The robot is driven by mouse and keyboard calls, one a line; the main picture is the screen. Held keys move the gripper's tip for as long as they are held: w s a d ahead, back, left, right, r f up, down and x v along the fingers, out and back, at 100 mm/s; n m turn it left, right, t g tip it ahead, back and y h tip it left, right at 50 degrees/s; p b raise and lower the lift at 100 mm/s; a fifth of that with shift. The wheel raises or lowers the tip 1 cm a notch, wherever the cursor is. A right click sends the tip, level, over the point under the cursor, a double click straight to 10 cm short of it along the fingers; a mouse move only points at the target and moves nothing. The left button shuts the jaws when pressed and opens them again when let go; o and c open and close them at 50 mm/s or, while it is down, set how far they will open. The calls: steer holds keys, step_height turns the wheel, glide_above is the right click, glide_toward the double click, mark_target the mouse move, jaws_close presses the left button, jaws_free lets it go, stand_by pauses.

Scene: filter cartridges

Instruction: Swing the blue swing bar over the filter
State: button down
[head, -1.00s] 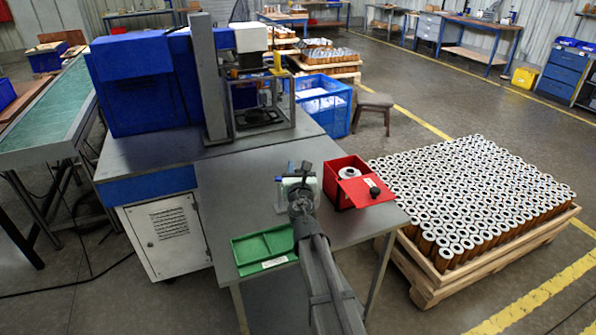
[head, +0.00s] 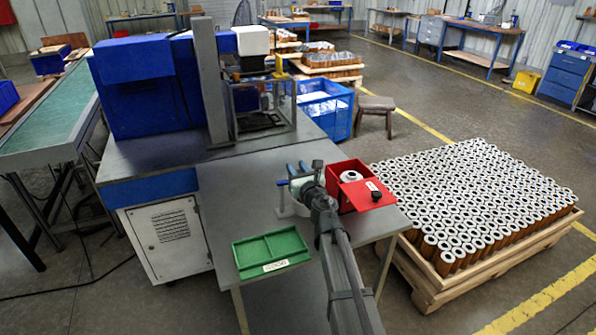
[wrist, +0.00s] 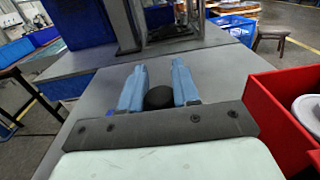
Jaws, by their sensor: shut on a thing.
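My gripper (head: 298,168) is over the front table, left of the red box. Its two light-blue fingers also show in the wrist view (wrist: 160,88), shut on a round black knob (wrist: 160,97) between them. A small blue piece (head: 283,183), likely an end of the blue swing bar, sticks out left of my gripper. Most of the bar is hidden, and I cannot tell how it joins the knob. A pale round holder (head: 286,210) stands below, partly covered by my wrist. I cannot make out a filter in it.
The open red box (head: 336,198) holds a white round part (head: 350,176) and has a black knob on its lid. A green tray (head: 270,252) lies at the table's front left. A machine with a metal frame stands behind. The table between tray and machine is clear.

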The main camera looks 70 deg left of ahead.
steer(key=shift+s+a+n+g, duration=0.1)
steer(key=shift+a+n+g, duration=0.15)
steer(key=shift+n+g, duration=0.35)
steer(key=shift+a+n+g, duration=0.2)
steer(key=shift+n+g, duration=0.1)
steer(key=shift+g, duration=0.8)
steer(key=shift+r, duration=0.1)
steer(key=c, duration=0.9)
jaws_free()
steer(key=shift+o, duration=0.2)
steer(key=shift+d, duration=0.15)
steer(key=w+d, duration=0.2)
steer(key=d, duration=1.1)
steer(key=shift+d, duration=0.2)
